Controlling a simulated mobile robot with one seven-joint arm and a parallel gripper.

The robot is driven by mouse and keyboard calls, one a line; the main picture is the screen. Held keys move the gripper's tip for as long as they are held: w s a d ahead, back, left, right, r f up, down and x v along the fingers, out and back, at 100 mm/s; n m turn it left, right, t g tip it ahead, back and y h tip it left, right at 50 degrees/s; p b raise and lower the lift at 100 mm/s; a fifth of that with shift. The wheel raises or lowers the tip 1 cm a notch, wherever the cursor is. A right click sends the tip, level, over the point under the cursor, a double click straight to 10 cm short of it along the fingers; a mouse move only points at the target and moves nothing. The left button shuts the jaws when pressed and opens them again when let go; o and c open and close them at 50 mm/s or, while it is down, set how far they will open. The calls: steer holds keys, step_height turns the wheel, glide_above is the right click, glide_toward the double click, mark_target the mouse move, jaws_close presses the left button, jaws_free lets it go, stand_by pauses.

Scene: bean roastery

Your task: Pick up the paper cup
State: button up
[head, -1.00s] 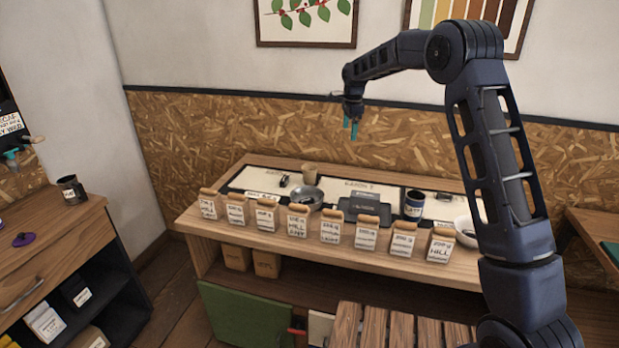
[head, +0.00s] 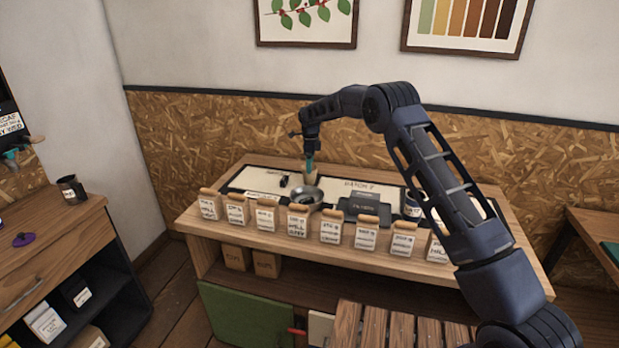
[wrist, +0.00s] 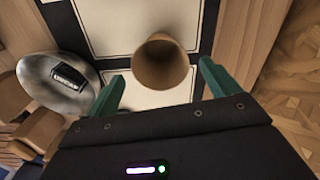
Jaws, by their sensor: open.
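The paper cup (wrist: 161,64) is brown and open at the top. In the wrist view it lies between and just beyond the two green fingertips of my gripper (wrist: 160,83), with space on both sides. In the head view the cup (head: 311,179) stands at the back of the wooden counter, just behind the metal bowl. My gripper (head: 309,163) is open, pointing down over the cup. Its fingers partly hide the cup there, and I cannot tell their exact height above it.
The metal bowl (head: 308,197) stands close in front of the cup and holds a dark object; it also shows in the wrist view (wrist: 57,83). A row of several labelled bags (head: 298,221) lines the counter's front edge. A dark tray (head: 364,209) sits to the right.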

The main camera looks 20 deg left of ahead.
mark_target(310, 177)
steer(key=shift+a+f, duration=0.2)
steer(key=shift+f, duration=3.7)
steer(key=c, duration=1)
